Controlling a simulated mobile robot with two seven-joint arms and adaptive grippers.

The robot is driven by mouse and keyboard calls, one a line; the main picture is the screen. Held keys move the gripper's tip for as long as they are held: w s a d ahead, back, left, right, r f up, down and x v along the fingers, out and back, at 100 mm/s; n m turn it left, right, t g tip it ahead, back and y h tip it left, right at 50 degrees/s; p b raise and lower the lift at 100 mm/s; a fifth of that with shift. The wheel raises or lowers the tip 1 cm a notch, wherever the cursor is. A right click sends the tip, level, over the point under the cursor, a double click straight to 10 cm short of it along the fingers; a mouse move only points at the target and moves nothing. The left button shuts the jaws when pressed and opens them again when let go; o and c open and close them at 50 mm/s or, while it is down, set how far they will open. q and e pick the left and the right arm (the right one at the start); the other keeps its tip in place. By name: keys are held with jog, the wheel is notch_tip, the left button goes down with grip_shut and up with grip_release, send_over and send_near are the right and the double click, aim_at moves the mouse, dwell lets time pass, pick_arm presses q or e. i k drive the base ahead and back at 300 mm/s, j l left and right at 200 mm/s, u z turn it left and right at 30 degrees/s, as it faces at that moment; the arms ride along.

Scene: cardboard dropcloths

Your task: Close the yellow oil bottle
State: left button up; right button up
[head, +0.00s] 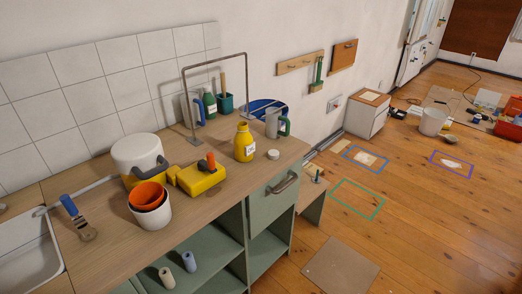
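The yellow oil bottle (244,143) stands upright on the wooden counter, near its right end. It has a white label on its front, and its top looks uncapped. A small round white cap (273,154) lies on the counter just right of the bottle, apart from it. Neither of my grippers shows in the head view.
Left of the bottle are a yellow tool (198,178), an orange-lined white bucket (150,205) and a white-lidded yellow container (138,157). Behind it stand a green bottle (210,104) and a metal frame (184,95). A grey jug (272,123) stands at the right. The front counter edge is clear.

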aim_at(244, 145)
jog(key=i+l+u, duration=0.15)
jog(key=u, duration=0.25)
jog(key=i+l+u, duration=0.1)
jog(key=l+u, duration=0.3)
jog(key=i+l+u, duration=0.15)
jog(key=l, duration=0.35)
jog(key=l+u, duration=0.15)
jog(key=l, duration=0.35)
jog(key=i+l, duration=0.1)
jog(key=l, duration=0.45)
jog(key=i+l, duration=0.1)
jog(key=l, duration=0.45)
jog(key=l+u, duration=0.1)
jog(key=l, duration=0.45)
jog(key=i+l, duration=0.15)
jog(key=l, duration=0.4)
